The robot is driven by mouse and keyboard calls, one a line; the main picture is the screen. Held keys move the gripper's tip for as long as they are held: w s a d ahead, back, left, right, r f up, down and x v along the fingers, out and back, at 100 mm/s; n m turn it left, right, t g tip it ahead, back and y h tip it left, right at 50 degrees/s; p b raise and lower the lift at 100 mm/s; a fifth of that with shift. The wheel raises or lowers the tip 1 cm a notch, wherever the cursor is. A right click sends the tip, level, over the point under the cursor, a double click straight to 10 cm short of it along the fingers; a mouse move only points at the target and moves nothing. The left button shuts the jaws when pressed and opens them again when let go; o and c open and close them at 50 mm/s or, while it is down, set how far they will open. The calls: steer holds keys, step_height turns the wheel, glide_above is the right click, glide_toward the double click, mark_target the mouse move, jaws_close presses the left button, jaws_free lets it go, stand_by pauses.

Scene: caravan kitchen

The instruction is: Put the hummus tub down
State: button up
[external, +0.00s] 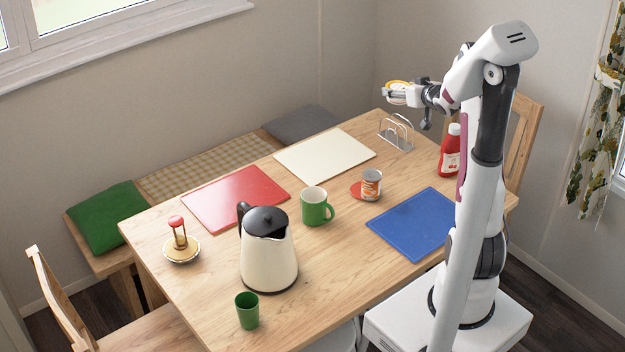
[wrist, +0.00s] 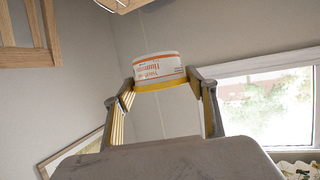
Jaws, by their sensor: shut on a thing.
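The hummus tub (wrist: 158,68) is a small round white tub with orange lettering and a yellow rim. It shows between my gripper's two fingers in the wrist view (wrist: 161,84). In the external view the tub (external: 398,85) is small and partly covered by my gripper (external: 393,93). My gripper is shut on it and holds it in the air, high above the far right corner of the wooden table (external: 345,262). The tub touches nothing but the fingers.
A metal rack (external: 396,133) stands below my gripper. Cream (external: 325,155), red (external: 236,197) and blue (external: 412,224) boards lie bare. A can (external: 371,185), green mug (external: 314,206), kettle (external: 268,254), green cup (external: 247,310), brass stand (external: 181,250) and red bottle (external: 450,153) stand on the table.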

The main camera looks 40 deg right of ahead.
steer(key=s+a+r+n+g+y, duration=0.1)
steer(key=a+n+y, duration=0.5)
steer(key=a, duration=1.1)
steer(key=a+n+g+y, duration=0.2)
steer(key=a+n+y, duration=0.35)
steer(key=a, duration=1.15)
steer(key=s+a+n+g+y, duration=0.55)
steer(key=s+a, duration=0.45)
steer(key=a, duration=0.3)
steer(key=s+a+f+n+g, duration=0.1)
steer(key=s+a+n+g, duration=0.25)
steer(key=s, duration=0.45)
steer(key=s+a+n+g, duration=0.3)
steer(key=s+a+g, duration=0.1)
steer(key=s, duration=0.4)
step_height(320, 180, down, 18)
steer(key=shift+w+d, duration=0.2)
steer(key=shift+w, duration=0.15)
steer(key=shift+f, duration=2.8)
steer(key=shift+f, duration=2.1)
